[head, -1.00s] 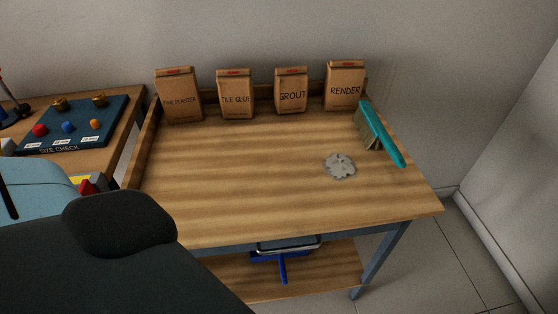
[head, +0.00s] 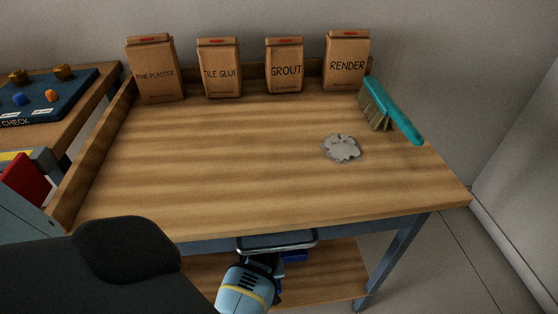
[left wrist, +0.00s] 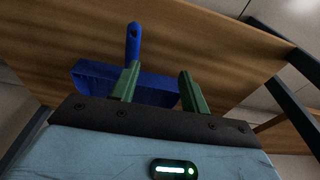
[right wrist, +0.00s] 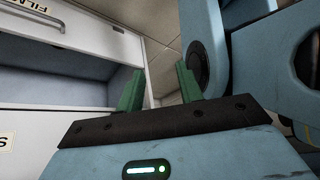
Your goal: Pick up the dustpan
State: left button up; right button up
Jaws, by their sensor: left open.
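The blue dustpan (head: 294,256) lies on the lower shelf of the workbench, partly hidden by my left gripper and the bench top in the head view. In the left wrist view its pan (left wrist: 92,78) is behind the fingers and its handle (left wrist: 133,40) points up the picture. My left gripper (left wrist: 159,68) is open and faces the dustpan. Its left finger overlaps the base of the handle in that view; I cannot tell whether they touch. My right gripper (right wrist: 160,68) is open and empty, away from the bench, facing a cabinet.
Above is the bench top (head: 200,170) with a grey dust pile (head: 342,148), a teal brush (head: 392,108) and several paper bags along the back. A metal-rimmed part (head: 278,242) sits under its front edge. The white cabinet (right wrist: 60,75) is close to my right gripper.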

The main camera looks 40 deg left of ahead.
pick_arm(q)
jog(key=w, duration=0.1)
jog(key=w+d+r, duration=0.1)
jog(key=w, duration=0.1)
jog(key=shift+w+d+r, duration=0.2)
jog(key=shift+d, duration=0.2)
jog(key=shift+w+d+r, duration=0.15)
jog(key=shift+w+d, duration=0.05)
jog(key=shift+w, duration=0.1)
pick_arm(e)
jog(key=shift+s, duration=0.45)
jog(key=shift+f, duration=0.15)
pick_arm(q)
jog(key=shift+a+f+b, duration=0.1)
jog(key=shift+f+b, duration=0.6)
jog(key=shift+f, duration=0.15)
jog(key=f+b, duration=0.1)
jog(key=f, duration=0.1)
jog(key=f+b, duration=0.4)
jog(key=shift+w+a+f, duration=0.3)
jog(key=shift+a, duration=0.1)
jog(key=shift+w+f+b, duration=0.1)
jog(key=shift+f+b, duration=0.25)
pick_arm(e)
notch_tip(320, 180, down, 7)
jog(key=s+g, duration=0.1)
jog(key=shift+s+d+f, duration=0.15)
jog(key=shift+s+f, duration=0.05)
jog(key=shift+s, duration=0.2)
